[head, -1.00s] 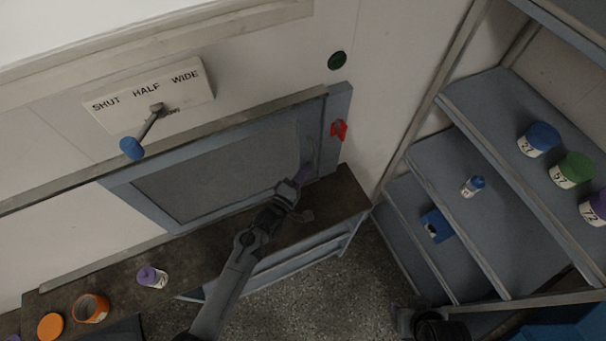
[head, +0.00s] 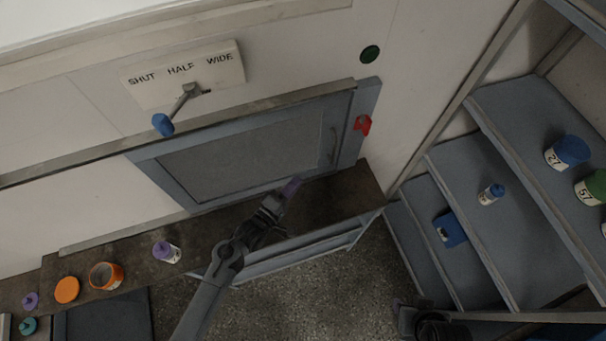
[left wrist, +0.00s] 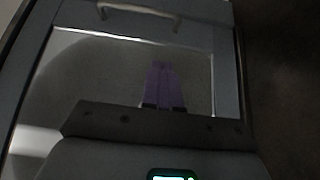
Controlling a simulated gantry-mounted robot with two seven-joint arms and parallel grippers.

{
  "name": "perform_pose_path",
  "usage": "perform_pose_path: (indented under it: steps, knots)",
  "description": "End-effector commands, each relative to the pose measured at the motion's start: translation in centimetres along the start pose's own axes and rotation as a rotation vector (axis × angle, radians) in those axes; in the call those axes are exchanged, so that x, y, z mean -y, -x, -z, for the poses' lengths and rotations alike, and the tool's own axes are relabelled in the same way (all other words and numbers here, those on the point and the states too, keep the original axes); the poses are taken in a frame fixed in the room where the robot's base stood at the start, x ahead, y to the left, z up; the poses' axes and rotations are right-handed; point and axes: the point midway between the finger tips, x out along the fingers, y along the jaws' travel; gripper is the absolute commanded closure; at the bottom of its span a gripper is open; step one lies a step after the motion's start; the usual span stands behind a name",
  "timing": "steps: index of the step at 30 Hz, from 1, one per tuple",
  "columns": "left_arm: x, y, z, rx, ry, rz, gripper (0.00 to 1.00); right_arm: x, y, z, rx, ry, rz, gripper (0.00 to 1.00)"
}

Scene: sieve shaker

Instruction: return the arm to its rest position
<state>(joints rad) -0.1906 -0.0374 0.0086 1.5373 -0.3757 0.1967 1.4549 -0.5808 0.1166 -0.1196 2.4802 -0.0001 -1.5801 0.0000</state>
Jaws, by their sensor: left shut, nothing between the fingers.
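My left gripper (head: 291,187) shows in the head view with its purple fingertips over the dark counter, near the lower edge of the closed grey-framed door (head: 175,189). The gripper is apart from the door's handle (head: 333,146). In the left wrist view the two purple fingers (left wrist: 165,85) are together with nothing between them, and the door panel (left wrist: 95,70) and its handle (left wrist: 140,13) show beyond. My left arm reaches in from the bottom of the head view.
The dark counter (head: 330,198) carries a purple-capped bottle (head: 167,252), an orange jar (head: 106,275) and an orange lid (head: 67,290). A blue-knobbed lever (head: 163,124) sticks out below a SHUT/HALF/WIDE plate (head: 183,72). Shelves (head: 515,110) with jars stand at right. Speckled floor lies open between.

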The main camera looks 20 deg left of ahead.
Motion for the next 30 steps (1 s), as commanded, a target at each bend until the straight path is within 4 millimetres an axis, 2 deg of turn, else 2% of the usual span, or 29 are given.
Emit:
perform_pose_path:
  steps: [8,13,17,23,30]
  knots:
    - [0.0,2.1,-0.1,-0.001,0.001,0.005,1.00,-0.2,-0.1,-0.1,0.002,0.008,-0.006,0.57]
    - [0.5,4.8,-0.9,0.012,0.003,0.056,1.00,-0.2,1.5,0.4,0.003,0.008,-0.006,0.57]
    - [-3.2,7.0,-1.4,0.021,-0.053,0.084,1.00,-0.3,3.4,1.1,0.001,0.008,-0.006,0.57]
    - [-7.2,10.0,-1.3,0.044,-0.382,0.348,1.00,-0.2,5.3,1.7,-0.001,0.004,-0.003,0.57]
    - [-10.9,15.4,-0.7,0.204,-0.811,0.729,1.00,-0.2,6.5,2.1,-0.002,0.000,0.001,0.57]
